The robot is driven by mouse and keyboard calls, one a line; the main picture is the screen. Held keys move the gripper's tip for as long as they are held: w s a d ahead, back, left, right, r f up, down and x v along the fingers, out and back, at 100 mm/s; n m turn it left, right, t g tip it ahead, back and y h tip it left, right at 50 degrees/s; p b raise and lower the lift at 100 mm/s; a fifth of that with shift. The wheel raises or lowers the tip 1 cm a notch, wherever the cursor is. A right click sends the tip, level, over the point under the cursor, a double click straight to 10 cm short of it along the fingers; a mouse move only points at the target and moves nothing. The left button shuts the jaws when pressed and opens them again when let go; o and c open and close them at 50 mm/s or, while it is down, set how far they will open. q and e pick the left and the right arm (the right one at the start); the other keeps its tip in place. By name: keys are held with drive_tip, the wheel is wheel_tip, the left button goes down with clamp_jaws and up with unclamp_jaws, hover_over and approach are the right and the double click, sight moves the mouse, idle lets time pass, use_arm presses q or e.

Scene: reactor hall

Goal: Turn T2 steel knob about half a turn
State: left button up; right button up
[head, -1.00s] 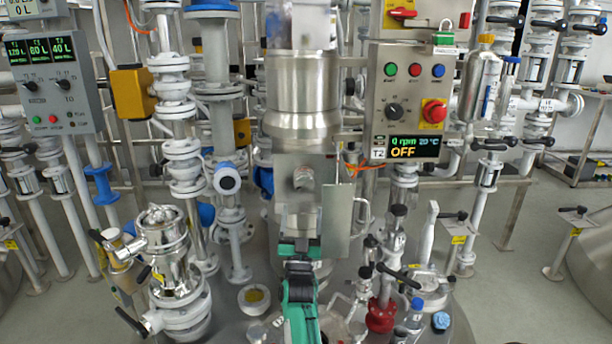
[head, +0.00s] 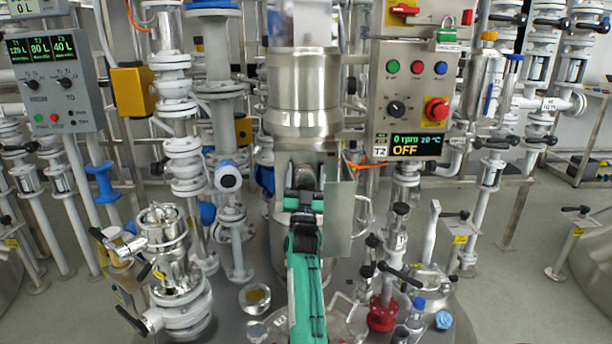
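The T2 steel knob (head: 305,175) is a short round steel part in an opened metal box on the front of the steel column, under its wide drum. My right gripper (head: 305,188), green and black, reaches up from below and is right in front of the knob. Its two fingers are spread, one to each side, and partly hide the knob. I cannot tell whether they touch it. The T2 control panel (head: 418,100) at the right reads 0 rpm, 20 °C and OFF. My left gripper is not in view.
The box's open steel door (head: 340,220) stands close to the right of my gripper.

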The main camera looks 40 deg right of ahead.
drive_tip(key=c, duration=0.7)
drive_tip(key=m+g+h, duration=0.1)
drive_tip(key=m+g, duration=0.1)
drive_tip(key=m, duration=0.1)
drive_tip(key=shift+d+m+g+h, duration=0.1)
drive_tip(key=shift+m+g+h, duration=0.3)
drive_tip(key=o, duration=0.8)
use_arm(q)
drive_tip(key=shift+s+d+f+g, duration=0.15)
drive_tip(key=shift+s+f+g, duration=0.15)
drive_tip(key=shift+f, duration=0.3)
use_arm(e)
drive_tip(key=shift+o, duration=0.2)
drive_tip(key=shift+f, duration=0.15)
